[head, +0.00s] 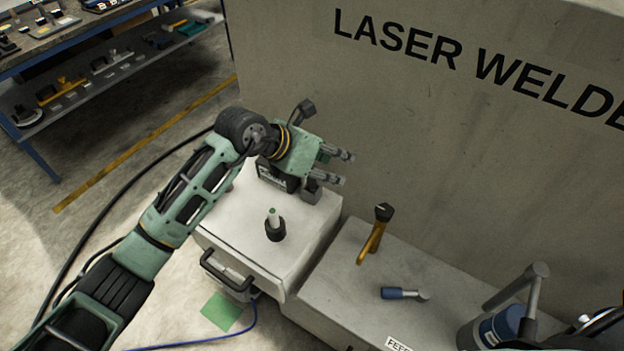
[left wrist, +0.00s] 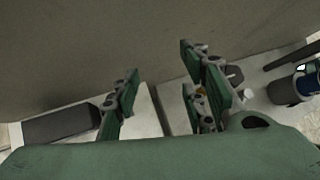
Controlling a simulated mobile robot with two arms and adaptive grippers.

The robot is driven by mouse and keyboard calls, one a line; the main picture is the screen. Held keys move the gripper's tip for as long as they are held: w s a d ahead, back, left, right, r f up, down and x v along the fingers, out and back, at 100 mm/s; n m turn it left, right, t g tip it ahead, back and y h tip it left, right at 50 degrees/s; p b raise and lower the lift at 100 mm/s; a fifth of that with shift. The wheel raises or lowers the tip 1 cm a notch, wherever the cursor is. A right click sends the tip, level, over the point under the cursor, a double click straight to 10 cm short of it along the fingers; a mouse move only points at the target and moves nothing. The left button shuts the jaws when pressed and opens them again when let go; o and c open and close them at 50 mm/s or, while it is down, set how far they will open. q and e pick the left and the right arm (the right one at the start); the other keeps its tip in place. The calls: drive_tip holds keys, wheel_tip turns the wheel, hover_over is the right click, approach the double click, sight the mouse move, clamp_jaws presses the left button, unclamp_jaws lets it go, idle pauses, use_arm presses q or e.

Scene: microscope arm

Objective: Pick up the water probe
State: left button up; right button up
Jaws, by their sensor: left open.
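My left gripper (head: 340,168) is open and empty, above the back of the white cabinet and close to the grey machine wall. In the left wrist view its green fingers (left wrist: 160,82) stand apart with nothing between them. A small upright pale rod with a green tip in a black holder (head: 274,225) stands on the cabinet top, in front of and below the gripper, apart from it. It may be the water probe, but I cannot tell for sure. My right gripper is not clearly shown.
A black box (head: 270,176) sits on the cabinet (head: 232,232) beside my gripper. On the lower ledge (head: 340,270) are a yellow-handled tool (head: 374,240), a blue-handled tool (head: 400,293) and a blue canister (head: 498,326). The welder wall (head: 440,120) blocks the back.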

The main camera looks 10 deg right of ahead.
sight(310, 186)
use_arm(q)
drive_tip(key=w+a+f+y, duration=0.2)
drive_tip(key=w+a+y, duration=0.15)
drive_tip(key=a, duration=0.25)
drive_tip(key=shift+t, duration=0.3)
drive_tip(key=x, duration=0.2)
drive_tip(key=p+x, duration=0.1)
drive_tip(key=x, duration=0.1)
drive_tip(key=p+x, duration=0.1)
drive_tip(key=x, duration=0.1)
drive_tip(key=shift+s+f, duration=0.25)
drive_tip(key=shift+f, duration=0.3)
drive_tip(key=shift+w+d+f+p, duration=0.2)
drive_tip(key=shift+f+p, duration=0.1)
drive_tip(key=shift+f, duration=0.25)
clamp_jaws()
